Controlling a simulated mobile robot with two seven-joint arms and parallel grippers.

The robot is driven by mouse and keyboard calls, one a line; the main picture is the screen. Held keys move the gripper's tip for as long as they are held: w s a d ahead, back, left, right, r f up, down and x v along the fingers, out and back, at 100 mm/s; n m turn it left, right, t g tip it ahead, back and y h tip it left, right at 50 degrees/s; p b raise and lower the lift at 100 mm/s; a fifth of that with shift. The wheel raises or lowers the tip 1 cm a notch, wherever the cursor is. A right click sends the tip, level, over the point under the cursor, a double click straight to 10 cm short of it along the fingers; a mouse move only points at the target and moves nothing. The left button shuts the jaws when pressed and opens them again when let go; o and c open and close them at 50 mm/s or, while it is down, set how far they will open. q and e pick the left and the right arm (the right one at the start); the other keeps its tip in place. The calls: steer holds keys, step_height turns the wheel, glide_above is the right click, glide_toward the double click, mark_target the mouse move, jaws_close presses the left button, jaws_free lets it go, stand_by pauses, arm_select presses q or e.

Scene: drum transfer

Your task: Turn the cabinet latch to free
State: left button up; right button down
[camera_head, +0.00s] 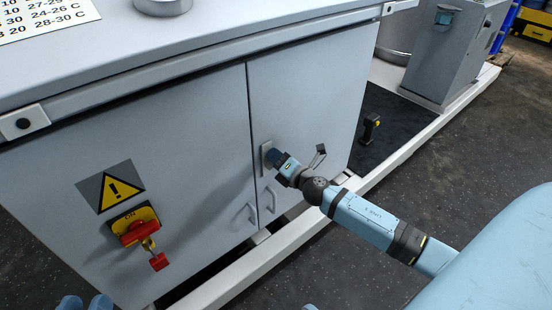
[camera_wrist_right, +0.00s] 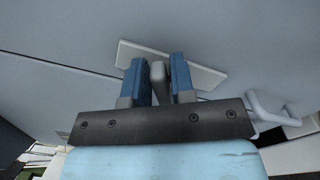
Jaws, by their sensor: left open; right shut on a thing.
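The cabinet latch is a pale plate (camera_head: 264,163) with a small knob, on the right door of the grey cabinet, close to the seam between the doors. In the right wrist view the light grey latch knob (camera_wrist_right: 158,83) stands between my blue fingers, in front of its pale plate (camera_wrist_right: 205,76). My right gripper (camera_head: 273,157) is shut on the knob; it also shows in the right wrist view (camera_wrist_right: 157,78). In the head view the fingers hide most of the knob. My left gripper (camera_head: 85,303) is open and empty at the bottom left edge, only its blue fingertips showing.
Door handles (camera_head: 245,214) sit low on both doors. A red and yellow switch (camera_head: 139,232) with a red padlock (camera_head: 159,261) is on the left door, under a warning sign (camera_head: 109,187). A white floor frame (camera_head: 240,275) runs along the cabinet's foot.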

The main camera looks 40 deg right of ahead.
steer(key=m, duration=0.2)
steer(key=shift+d+f+m+p, duration=0.1)
steer(key=shift+m+p, duration=0.2)
steer(key=shift+m, duration=0.1)
steer(key=m, duration=0.1)
steer(key=m+p, duration=0.1)
steer(key=shift+f+m, duration=0.2)
steer(key=shift+m, duration=0.1)
arm_select(q)
steer(key=shift+s+d+r+n+p, duration=0.2)
steer(key=shift+s+r+n+p, duration=0.15)
steer(key=shift+r+n, duration=0.2)
arm_select(e)
steer(key=shift+f+m, duration=0.1)
steer(key=shift+m, duration=0.5)
steer(key=c, duration=1.1)
jaws_free()
